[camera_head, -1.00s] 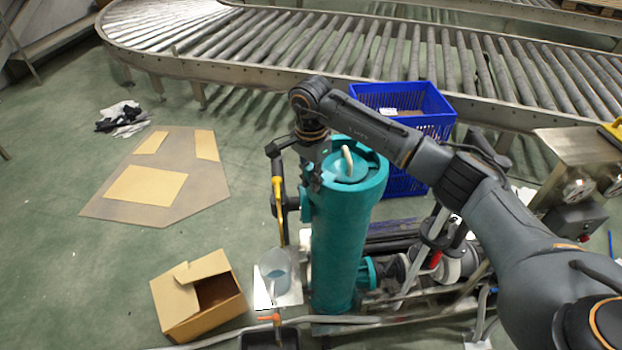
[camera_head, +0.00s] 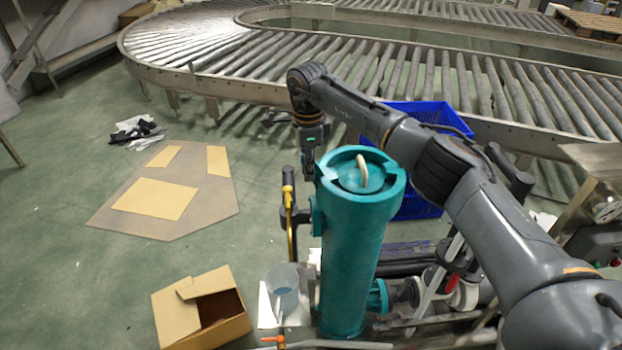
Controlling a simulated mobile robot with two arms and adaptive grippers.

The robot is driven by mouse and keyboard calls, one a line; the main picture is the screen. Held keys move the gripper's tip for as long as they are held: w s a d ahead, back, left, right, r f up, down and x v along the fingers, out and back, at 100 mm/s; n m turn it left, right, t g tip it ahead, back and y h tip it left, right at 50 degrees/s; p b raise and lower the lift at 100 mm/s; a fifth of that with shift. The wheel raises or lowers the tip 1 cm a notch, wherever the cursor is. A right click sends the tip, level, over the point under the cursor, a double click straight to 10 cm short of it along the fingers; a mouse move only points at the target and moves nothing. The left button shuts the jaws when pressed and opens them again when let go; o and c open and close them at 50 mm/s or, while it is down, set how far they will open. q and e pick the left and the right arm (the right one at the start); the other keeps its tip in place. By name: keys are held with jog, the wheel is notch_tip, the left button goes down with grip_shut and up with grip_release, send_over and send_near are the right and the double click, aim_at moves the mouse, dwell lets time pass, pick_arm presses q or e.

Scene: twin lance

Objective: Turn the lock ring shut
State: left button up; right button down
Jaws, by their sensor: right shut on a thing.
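The teal lock ring (camera_head: 385,193) sits around the top of an upright teal cylinder (camera_head: 345,262). Inside it is a teal lid with a pale curved handle (camera_head: 362,171). My right arm reaches across from the right behind the ring. My right gripper (camera_head: 309,170) points down at the ring's far left edge and is shut on the lock ring there. Its fingertips are partly hidden by the ring, so the exact grip does not show. My left gripper is not in view.
A post with a yellow handle (camera_head: 289,205) stands close left of the cylinder. A blue crate (camera_head: 420,205) is behind it. A cardboard box (camera_head: 180,315) and a clear jug (camera_head: 281,287) stand at front left. A roller conveyor (camera_head: 240,88) runs along the back.

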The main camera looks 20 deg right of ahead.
jog(key=shift+w+d+r+t, duration=0.15)
jog(key=shift+w+t, duration=0.15)
jog(key=shift+w, duration=0.4)
jog(key=c, duration=1.4)
grip_release()
jog(key=shift+o, duration=0.2)
notch_tip(320, 180, up, 12)
jog(key=shift+s, duration=0.3)
